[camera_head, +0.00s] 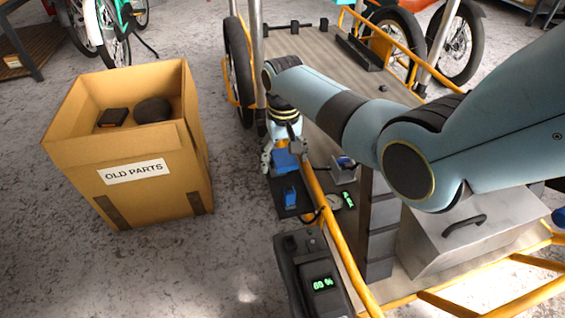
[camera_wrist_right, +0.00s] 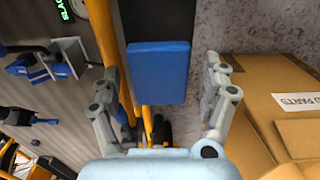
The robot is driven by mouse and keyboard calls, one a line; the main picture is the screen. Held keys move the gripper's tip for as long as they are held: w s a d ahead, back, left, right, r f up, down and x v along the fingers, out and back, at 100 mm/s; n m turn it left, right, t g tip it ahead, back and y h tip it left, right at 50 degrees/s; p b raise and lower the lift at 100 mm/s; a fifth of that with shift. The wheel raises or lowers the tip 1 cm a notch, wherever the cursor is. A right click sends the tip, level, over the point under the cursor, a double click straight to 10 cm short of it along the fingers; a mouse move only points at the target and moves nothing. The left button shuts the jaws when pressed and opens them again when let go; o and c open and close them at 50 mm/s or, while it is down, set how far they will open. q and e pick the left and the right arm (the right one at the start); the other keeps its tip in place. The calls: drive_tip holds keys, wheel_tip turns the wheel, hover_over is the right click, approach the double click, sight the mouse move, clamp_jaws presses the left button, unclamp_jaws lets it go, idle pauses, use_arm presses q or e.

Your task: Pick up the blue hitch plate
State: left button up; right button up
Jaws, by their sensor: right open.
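The blue hitch plate (camera_head: 286,161) shows just below my right gripper (camera_head: 281,155), beside the yellow rail of the cargo bike. In the right wrist view the plate (camera_wrist_right: 158,72) is a flat blue rectangle between the two spread fingers of my right gripper (camera_wrist_right: 164,68). There are gaps between it and the fingers on both sides. The gripper is open and holds nothing. Its fingers partly hide the plate in the head view. My left gripper is in neither view.
A cardboard box (camera_head: 150,204) marked OLD PARTS stands on the floor at left, with dark parts inside. A smaller blue item (camera_head: 290,197) lies on a dark surface near the rail (camera_head: 335,225). A device (camera_head: 312,277) with a green display stands in front. A metal case (camera_head: 465,235) stands right.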

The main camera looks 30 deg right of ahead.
sight(283, 155)
drive_tip(key=c, duration=1.4)
drive_tip(key=shift+r, duration=0.15)
